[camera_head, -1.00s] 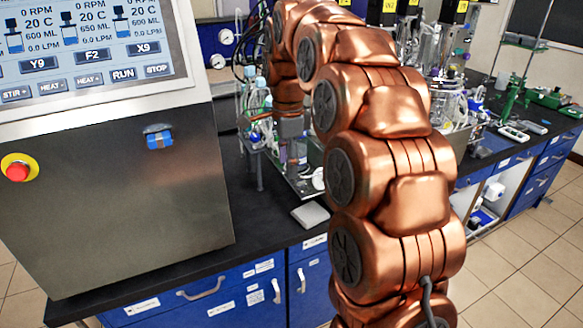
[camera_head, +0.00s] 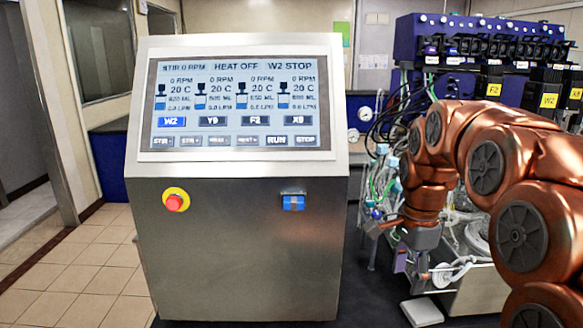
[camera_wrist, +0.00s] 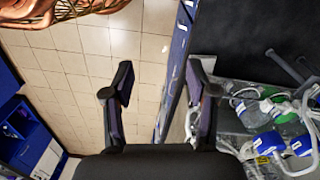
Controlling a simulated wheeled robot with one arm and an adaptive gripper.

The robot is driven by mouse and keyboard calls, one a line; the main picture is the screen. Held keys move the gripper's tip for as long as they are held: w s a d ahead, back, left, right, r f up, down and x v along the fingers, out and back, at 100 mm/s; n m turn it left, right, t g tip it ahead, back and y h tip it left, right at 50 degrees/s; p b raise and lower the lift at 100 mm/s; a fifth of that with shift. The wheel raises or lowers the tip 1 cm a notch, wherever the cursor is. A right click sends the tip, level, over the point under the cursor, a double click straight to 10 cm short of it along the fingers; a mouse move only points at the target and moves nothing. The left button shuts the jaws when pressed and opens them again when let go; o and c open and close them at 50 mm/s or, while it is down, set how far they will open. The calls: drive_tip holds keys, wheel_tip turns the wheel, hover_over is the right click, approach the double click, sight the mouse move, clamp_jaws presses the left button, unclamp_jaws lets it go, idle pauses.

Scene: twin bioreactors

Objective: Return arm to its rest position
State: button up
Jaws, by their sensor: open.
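My copper-coloured arm bends in from the right in the head view. Its gripper (camera_head: 412,262) hangs low in front of the bioreactor equipment, to the right of the steel control console (camera_head: 240,240). In the wrist view, my gripper (camera_wrist: 160,95) has its two dark fingers wide apart with nothing between them. Between and beyond the fingers lie floor tiles (camera_wrist: 75,75) and the edge of a bench.
The console has a lit screen (camera_head: 238,100), a red button (camera_head: 174,202) and a blue switch (camera_head: 293,202). Blue-capped bottles (camera_wrist: 265,142) and tubing lie close to the right finger. A blue pump rack (camera_head: 440,38) stands behind my arm. Tiled floor is open at left.

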drive_tip(key=s+a+f+n, duration=0.2)
drive_tip(key=s+n, duration=0.3)
drive_tip(key=s, duration=0.4)
drive_tip(key=s+a+f+n+g, duration=0.1)
drive_tip(key=s+a+f+n, duration=0.1)
drive_tip(key=s+f+n, duration=0.3)
drive_tip(key=s+a+f+n, duration=0.2)
drive_tip(key=s+n, duration=0.4)
drive_tip(key=s, duration=0.8)
drive_tip(key=shift+f, duration=0.85)
